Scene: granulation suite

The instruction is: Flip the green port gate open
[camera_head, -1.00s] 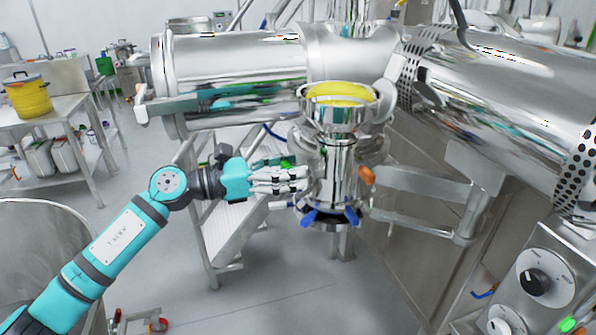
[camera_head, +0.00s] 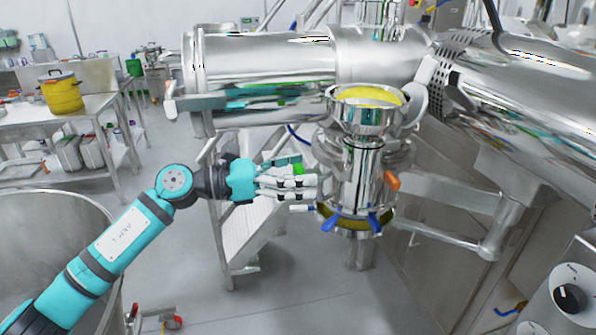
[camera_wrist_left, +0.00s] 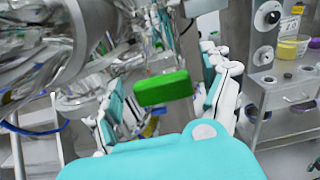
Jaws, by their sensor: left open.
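The green port gate's handle (camera_head: 299,169) is a small green piece at the left side of the steel port column (camera_head: 362,172), partly hidden behind my fingers. In the left wrist view it is a bright green block (camera_wrist_left: 163,88) between my spread fingers. My left gripper (camera_head: 303,187) is open, left of the column, with its fingers pointing at it. It also shows in the wrist view (camera_wrist_left: 166,78), fingers on both sides of the green block. I cannot tell whether they touch it. My right gripper is not in view.
A steel funnel with yellow contents (camera_head: 368,96) tops the column. An orange handle (camera_head: 391,181) and blue clamps (camera_head: 375,222) sit on it. A large steel drum (camera_head: 265,65) lies behind. Steps (camera_head: 245,235) stand below. A yellow pot (camera_head: 62,92) is on the left table.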

